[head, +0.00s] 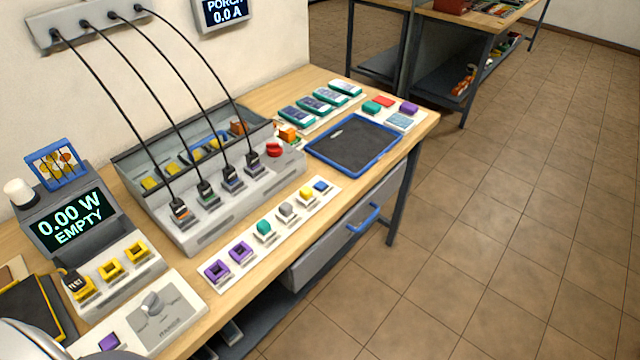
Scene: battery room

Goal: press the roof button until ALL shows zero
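No button marked roof and no display reading ALL can be made out. A wall display (226,10) at the top reads PORCH 0.0 A, cut off by the frame edge. A white strip (273,238) along the bench's front edge bears purple square frames, a green button (264,228), a grey button (286,210), a yellow button (306,194) and a blue button (321,186). A round red button (274,149) sits on the grey station with plugged black cables. Neither gripper shows. A pale rounded part at the lower left corner may be my arm.
A meter (72,222) reading 0.00 W EMPTY stands at the left, behind a white box with a dial (152,303). A blue-rimmed dark tray (355,144) lies at the bench's right end. Cables hang from a wall strip (85,22). The tiled floor at right is clear.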

